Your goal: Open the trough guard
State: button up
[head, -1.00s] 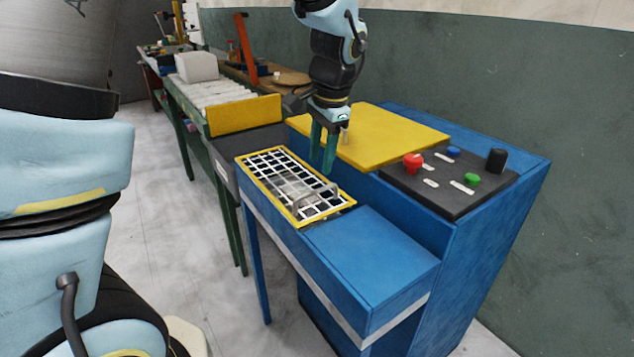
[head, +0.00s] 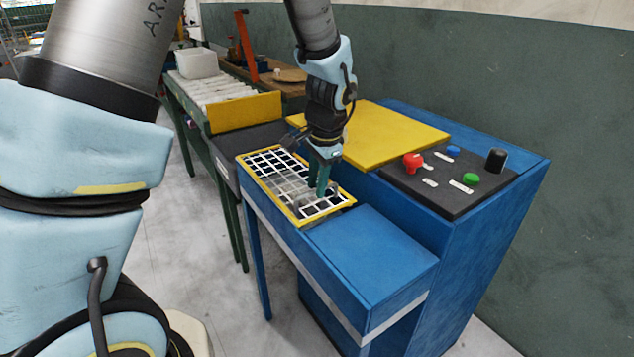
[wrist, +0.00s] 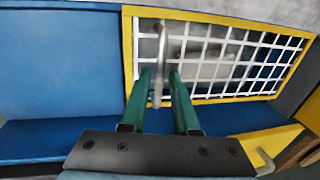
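The trough guard (head: 268,183) is a yellow-framed white wire grid lying flat over the trough of the blue press. In the wrist view the guard (wrist: 126,60) spans the upper right. Its grey bar handle (wrist: 158,62) rises near the end of the grid beside the blue top. My gripper (head: 320,192) points down at the handle, its green fingers low over the grid. In the wrist view my gripper (wrist: 159,76) is open, with one finger on each side of the handle and gaps visible. In the head view the fingers partly hide the handle.
A flat yellow panel (head: 390,135) lies behind the guard. A dark control panel (head: 450,205) with a red button (head: 412,162) and other knobs stands to the right. A blue flat top (head: 370,255) is clear. A roller conveyor (head: 205,90) runs back left.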

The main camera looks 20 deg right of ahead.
grip_shut()
dwell(1.1)
